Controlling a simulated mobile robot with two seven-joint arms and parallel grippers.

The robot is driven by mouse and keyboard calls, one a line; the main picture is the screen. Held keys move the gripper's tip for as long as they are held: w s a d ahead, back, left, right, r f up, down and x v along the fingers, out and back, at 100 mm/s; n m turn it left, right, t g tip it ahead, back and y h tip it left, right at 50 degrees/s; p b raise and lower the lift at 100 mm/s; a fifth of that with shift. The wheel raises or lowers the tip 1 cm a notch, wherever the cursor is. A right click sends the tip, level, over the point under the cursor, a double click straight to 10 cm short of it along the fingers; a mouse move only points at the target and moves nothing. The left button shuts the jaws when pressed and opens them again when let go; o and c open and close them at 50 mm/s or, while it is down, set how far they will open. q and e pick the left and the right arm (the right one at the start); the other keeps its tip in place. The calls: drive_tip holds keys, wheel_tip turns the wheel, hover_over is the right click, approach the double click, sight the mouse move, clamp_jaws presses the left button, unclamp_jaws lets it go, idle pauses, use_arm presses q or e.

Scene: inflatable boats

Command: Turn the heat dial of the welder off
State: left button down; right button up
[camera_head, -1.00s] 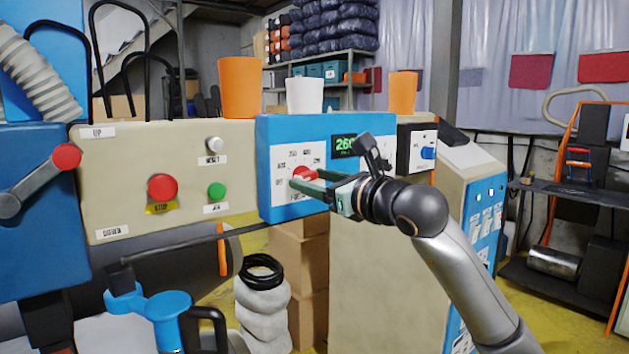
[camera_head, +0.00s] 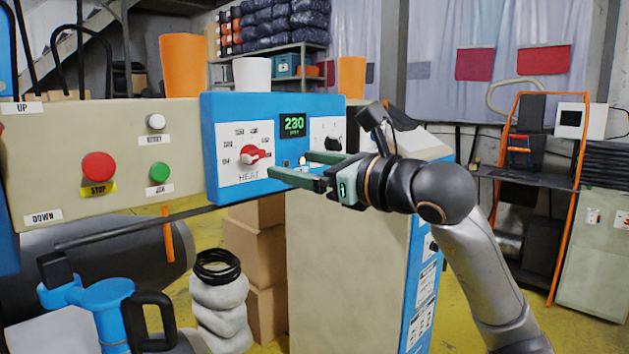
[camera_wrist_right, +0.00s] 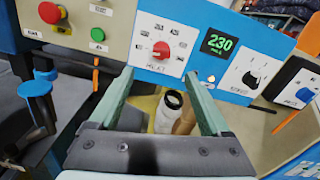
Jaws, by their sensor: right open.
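The welder's heat dial (camera_head: 254,155) is a red knob on a white plate marked HEAT, on the blue panel (camera_head: 222,118). I cannot tell surely which label its pointer meets. The green display (camera_head: 292,125) beside it reads 230. The dial (camera_wrist_right: 161,50) and display (camera_wrist_right: 217,43) also show in the right wrist view. My right gripper (camera_head: 292,165) is open and empty, just right of the dial in the head view and apart from it. In the right wrist view its green fingers (camera_wrist_right: 160,75) spread below the dial. My left gripper is not in view.
A black knob (camera_head: 333,144) sits right of the display. Left of the blue panel are a red stop button (camera_head: 98,167) and a green button (camera_head: 159,172). Orange and white cups stand on top. Cardboard boxes (camera_head: 255,240) and a white container (camera_head: 220,300) stand below.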

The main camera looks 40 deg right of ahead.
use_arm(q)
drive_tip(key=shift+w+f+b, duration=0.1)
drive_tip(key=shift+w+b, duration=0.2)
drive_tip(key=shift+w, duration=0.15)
use_arm(e)
drive_tip(key=s, duration=0.3)
drive_tip(key=shift+d, duration=0.1)
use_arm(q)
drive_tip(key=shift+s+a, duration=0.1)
